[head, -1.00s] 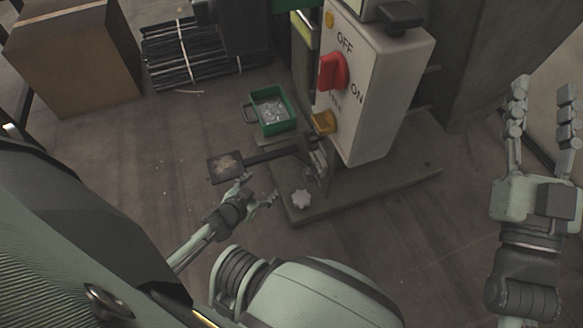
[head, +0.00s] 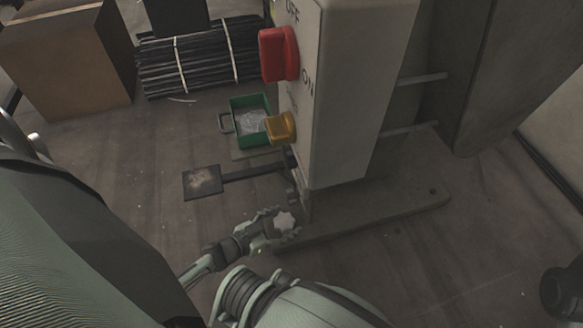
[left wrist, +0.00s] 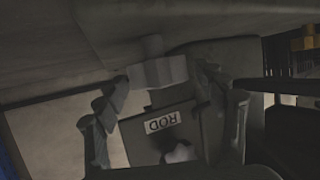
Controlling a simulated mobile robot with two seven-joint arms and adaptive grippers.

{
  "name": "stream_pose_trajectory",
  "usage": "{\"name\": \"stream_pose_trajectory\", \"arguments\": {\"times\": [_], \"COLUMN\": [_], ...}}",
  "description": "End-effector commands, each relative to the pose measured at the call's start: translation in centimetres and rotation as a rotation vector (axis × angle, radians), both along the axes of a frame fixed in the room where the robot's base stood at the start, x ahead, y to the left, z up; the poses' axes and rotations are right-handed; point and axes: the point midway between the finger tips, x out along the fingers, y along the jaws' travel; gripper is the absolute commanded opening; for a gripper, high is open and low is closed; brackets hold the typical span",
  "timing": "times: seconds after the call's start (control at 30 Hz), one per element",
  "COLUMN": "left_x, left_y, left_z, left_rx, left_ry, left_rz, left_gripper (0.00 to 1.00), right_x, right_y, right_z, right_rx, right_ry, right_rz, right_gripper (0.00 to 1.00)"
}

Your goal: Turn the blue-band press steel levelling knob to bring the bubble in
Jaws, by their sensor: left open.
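The press is a tall pale body (head: 352,100) with OFF and ON lettering, standing on a flat grey foot (head: 385,218). No blue band can be made out on it in the head view. The steel levelling knob (head: 285,221) is a small pale lobed knob at the foot's near left corner; it also shows in the left wrist view (left wrist: 158,73). My left gripper (head: 275,229) is open, with its fingers on either side of the knob. In the left wrist view its fingers (left wrist: 165,105) spread below and beside the knob; contact cannot be told. The bubble is not visible.
A red switch (head: 279,54) and a yellow knob (head: 281,128) stick out from the press. A pedal (head: 203,181) lies left of it, near a green bin (head: 237,105). Bundled black rods (head: 195,55) and a cardboard box (head: 70,60) stand behind.

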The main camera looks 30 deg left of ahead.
Motion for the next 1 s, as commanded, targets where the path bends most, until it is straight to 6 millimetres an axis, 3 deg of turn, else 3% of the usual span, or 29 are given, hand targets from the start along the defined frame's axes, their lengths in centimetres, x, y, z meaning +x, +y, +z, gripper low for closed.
{"name": "stream_pose_trajectory", "arguments": {"times": [0.3, 0.7, 1.0], "left_x": [-0.01, 0.0, 0.04], "left_y": [0.01, 0.01, 0.12], "left_z": [-0.14, -0.14, -0.12], "left_rx": [0.001, 0.002, 0.004], "left_ry": [0.001, 0.001, 0.0], "left_rz": [0.001, 0.001, -0.036], "left_gripper": [0.71, 0.22, 0.2], "right_x": [-0.01, 0.01, 0.02], "right_y": [0.03, 0.02, 0.03], "right_z": [0.12, 0.11, 0.12], "right_rx": [-0.003, -0.004, -0.005], "right_ry": [-0.006, -0.007, -0.006], "right_rz": [-0.001, -0.001, -0.002], "right_gripper": [0.4, 0.4, 0.4]}}
